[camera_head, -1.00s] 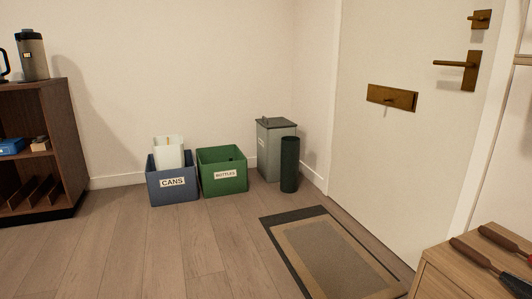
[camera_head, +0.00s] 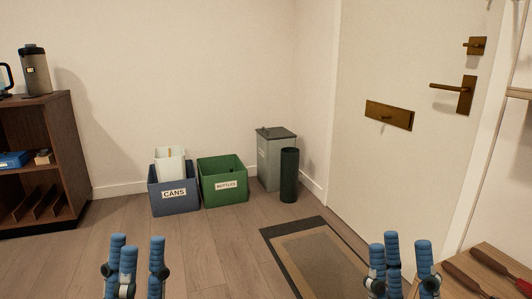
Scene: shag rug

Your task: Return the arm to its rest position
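My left gripper (camera_head: 136,262) shows at the bottom left of the head view, its blue ribbed fingers pointing up and spread apart, with nothing between them. My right gripper (camera_head: 402,262) shows at the bottom right in much the same pose, fingers spread and empty, in front of the doormat and door. Both hang in the near foreground, apart from every object. The arms behind the fingers are below the picture edge.
A blue CANS bin (camera_head: 175,205) holding a white container, a green BOTTLES bin (camera_head: 222,194), a grey bin (camera_head: 275,165) and a dark cylinder (camera_head: 289,176) stand by the wall. A doormat (camera_head: 310,262) lies before the door (camera_head: 405,165). A shelf (camera_head: 60,140) stands left, a wooden cabinet (camera_head: 455,290) right.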

